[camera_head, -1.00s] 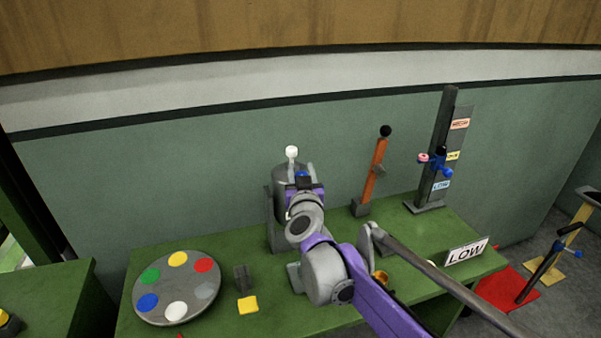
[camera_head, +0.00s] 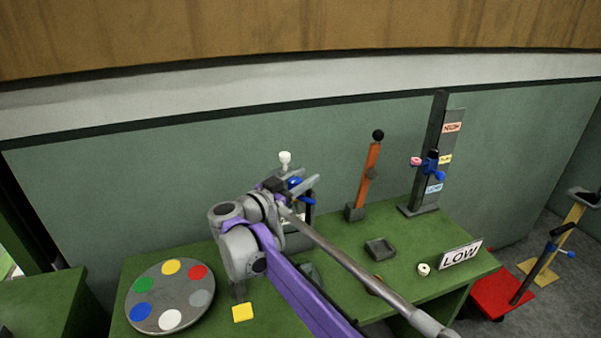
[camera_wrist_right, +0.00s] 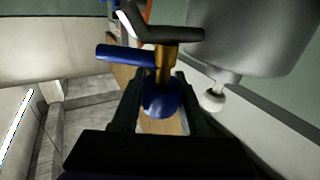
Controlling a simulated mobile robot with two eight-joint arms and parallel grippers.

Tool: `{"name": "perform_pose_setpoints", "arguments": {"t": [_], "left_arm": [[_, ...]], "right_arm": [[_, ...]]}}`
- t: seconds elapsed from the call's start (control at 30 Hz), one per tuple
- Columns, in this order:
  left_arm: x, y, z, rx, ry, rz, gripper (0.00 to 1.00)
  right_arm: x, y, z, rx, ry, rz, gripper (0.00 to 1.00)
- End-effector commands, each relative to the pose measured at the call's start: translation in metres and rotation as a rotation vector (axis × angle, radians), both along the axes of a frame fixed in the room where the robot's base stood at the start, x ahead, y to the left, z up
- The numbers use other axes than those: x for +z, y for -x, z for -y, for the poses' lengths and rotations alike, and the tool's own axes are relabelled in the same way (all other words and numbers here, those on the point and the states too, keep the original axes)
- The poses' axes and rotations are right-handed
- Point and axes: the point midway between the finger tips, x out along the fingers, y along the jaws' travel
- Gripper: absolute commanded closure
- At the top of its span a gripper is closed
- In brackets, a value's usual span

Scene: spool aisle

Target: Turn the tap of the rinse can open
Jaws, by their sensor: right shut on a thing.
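The rinse can is mostly hidden behind my right arm in the head view; its white top knob (camera_head: 285,158) shows above. In the right wrist view its grey body (camera_wrist_right: 250,35) fills the upper right. The tap has a brass stem (camera_wrist_right: 166,62), a dark bent part (camera_wrist_right: 160,30) and a blue knob (camera_wrist_right: 162,100). My right gripper (camera_wrist_right: 155,105) is shut on the blue knob, one finger on each side. In the head view the right gripper (camera_head: 301,186) is beside the can, with a blue part (camera_head: 294,183) at its fingers. My left gripper is out of view.
A round palette (camera_head: 187,297) and yellow block (camera_head: 243,312) are on the green bench, left of my arm. A wall is close behind.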

Motion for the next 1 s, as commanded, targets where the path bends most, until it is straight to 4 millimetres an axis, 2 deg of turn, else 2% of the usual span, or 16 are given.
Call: {"name": "perform_pose_setpoints", "arguments": {"t": [0.1,0.5,1.0], "left_arm": [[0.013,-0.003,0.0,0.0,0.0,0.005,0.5],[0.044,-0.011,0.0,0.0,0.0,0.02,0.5],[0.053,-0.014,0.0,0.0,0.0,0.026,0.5]], "right_arm": [[0.004,0.0,0.001,-0.104,0.001,0.003,1.0],[0.004,0.007,0.006,-0.369,0.001,0.005,1.0],[0.002,0.01,0.008,-0.457,0.003,0.003,1.0]]}}
